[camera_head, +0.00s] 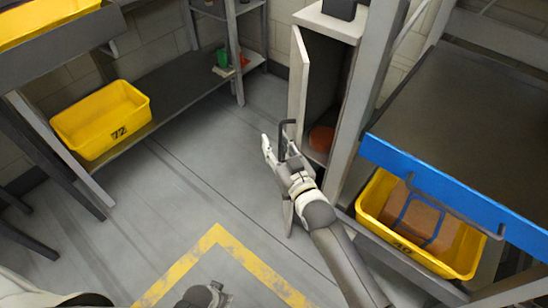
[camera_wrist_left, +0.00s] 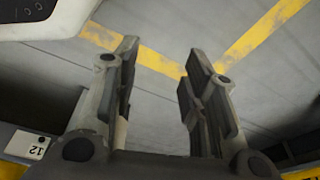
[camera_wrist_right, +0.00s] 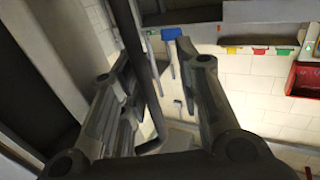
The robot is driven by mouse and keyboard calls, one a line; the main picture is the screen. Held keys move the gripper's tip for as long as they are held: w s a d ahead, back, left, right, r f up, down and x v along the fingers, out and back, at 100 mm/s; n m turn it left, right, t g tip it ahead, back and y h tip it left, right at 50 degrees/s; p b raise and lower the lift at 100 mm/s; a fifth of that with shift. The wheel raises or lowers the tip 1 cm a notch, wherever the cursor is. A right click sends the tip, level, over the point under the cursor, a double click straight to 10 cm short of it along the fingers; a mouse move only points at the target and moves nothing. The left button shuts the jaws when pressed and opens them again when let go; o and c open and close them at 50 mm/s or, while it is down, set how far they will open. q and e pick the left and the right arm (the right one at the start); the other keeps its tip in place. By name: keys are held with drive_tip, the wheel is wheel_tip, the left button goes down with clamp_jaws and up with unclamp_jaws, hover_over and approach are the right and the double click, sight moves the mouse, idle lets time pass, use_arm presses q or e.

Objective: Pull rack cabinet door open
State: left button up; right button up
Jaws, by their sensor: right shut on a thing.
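The rack cabinet (camera_head: 346,24) stands at the upper middle of the head view. Its pale door (camera_head: 299,75) stands open at an angle, and the dark inside shows to its right. My right gripper (camera_head: 279,146) is at the door's dark handle (camera_head: 286,124), shut on it. In the right wrist view the dark handle bar (camera_wrist_right: 140,65) runs between the fingers of my right gripper (camera_wrist_right: 160,80). My left gripper (camera_wrist_left: 158,70) is open and empty above the floor in the left wrist view.
A round orange-red thing (camera_head: 322,138) sits inside the cabinet. A yellow bin (camera_head: 137,94) is on the left shelf. Another yellow bin (camera_head: 466,262) sits under the blue-edged table (camera_head: 450,182) at right. The floor (camera_head: 180,190) left of the door is clear.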

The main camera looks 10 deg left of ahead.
drive_tip(key=shift+s+a+f+p, duration=0.1)
drive_tip(key=shift+s+f+p, duration=0.3)
drive_tip(key=shift+s, duration=0.25)
drive_tip(key=shift+s+a+f+p, duration=0.1)
drive_tip(key=shift+s+f+p, duration=0.25)
drive_tip(key=shift+s, duration=0.25)
drive_tip(key=shift+o, duration=0.6)
drive_tip(key=shift+s+g, duration=0.3)
drive_tip(key=shift+s, duration=0.05)
drive_tip(key=shift+s+p, duration=0.4)
drive_tip(key=shift+s, duration=0.05)
drive_tip(key=shift+s+r, duration=0.45)
drive_tip(key=shift+s, duration=0.3)
drive_tip(key=shift+c, duration=0.6)
use_arm(q)
drive_tip(key=s+a+f+p, duration=0.1)
drive_tip(key=s+f, duration=0.3)
drive_tip(key=s, duration=0.2)
drive_tip(key=s+a+f+g+p, duration=0.1)
drive_tip(key=s+f, duration=0.3)
drive_tip(key=s, duration=0.3)
drive_tip(key=shift+s+a, duration=0.3)
use_arm(e)
drive_tip(key=s, duration=0.2)
drive_tip(key=shift+s+d, duration=0.25)
drive_tip(key=shift+s, duration=0.05)
